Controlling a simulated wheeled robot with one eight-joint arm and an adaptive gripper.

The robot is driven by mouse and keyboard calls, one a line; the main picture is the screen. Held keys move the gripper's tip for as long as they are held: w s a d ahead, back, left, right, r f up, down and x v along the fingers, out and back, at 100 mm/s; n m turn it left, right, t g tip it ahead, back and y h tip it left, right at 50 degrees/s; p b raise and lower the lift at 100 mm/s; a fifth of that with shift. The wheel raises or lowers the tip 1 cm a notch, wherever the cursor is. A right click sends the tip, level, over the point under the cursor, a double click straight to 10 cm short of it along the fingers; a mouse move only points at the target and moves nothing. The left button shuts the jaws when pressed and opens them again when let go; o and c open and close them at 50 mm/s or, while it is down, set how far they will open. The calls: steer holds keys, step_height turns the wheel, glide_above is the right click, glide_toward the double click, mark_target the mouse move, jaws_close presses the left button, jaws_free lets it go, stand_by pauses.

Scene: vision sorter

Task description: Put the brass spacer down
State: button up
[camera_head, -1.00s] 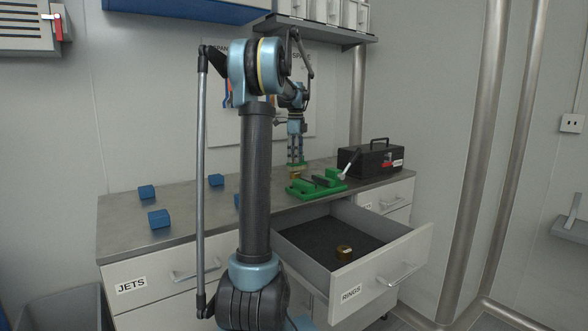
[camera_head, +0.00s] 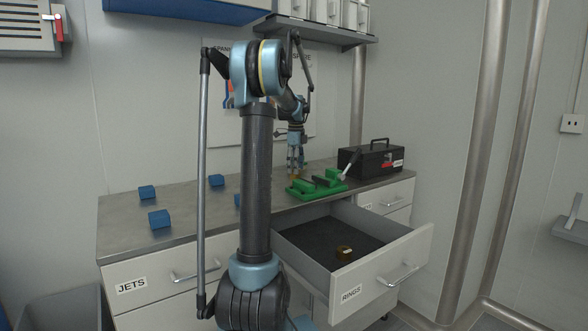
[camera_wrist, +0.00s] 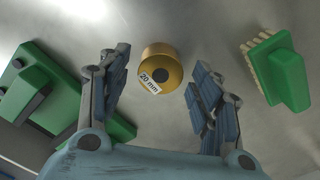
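The fingers are spread, with a visible gap on each side of the spacer. In the head view my gripper (camera_head: 296,172) points down low over the bench, behind the green vise (camera_head: 318,187). The spacer is too small and covered to make out clearly there.
A green brush (camera_wrist: 278,72) lies right of the gripper in the wrist view; the vise (camera_wrist: 30,88) is at left. A black toolbox (camera_head: 370,160) stands to the right. The open RINGS drawer (camera_head: 385,268) holds a small brass piece (camera_head: 344,252). Blue blocks (camera_head: 160,219) lie at left.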

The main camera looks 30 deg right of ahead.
steer(key=shift+r, duration=0.1)
step_height(320, 180, up, 12)
stand_by(0.7)
stand_by(0.4)
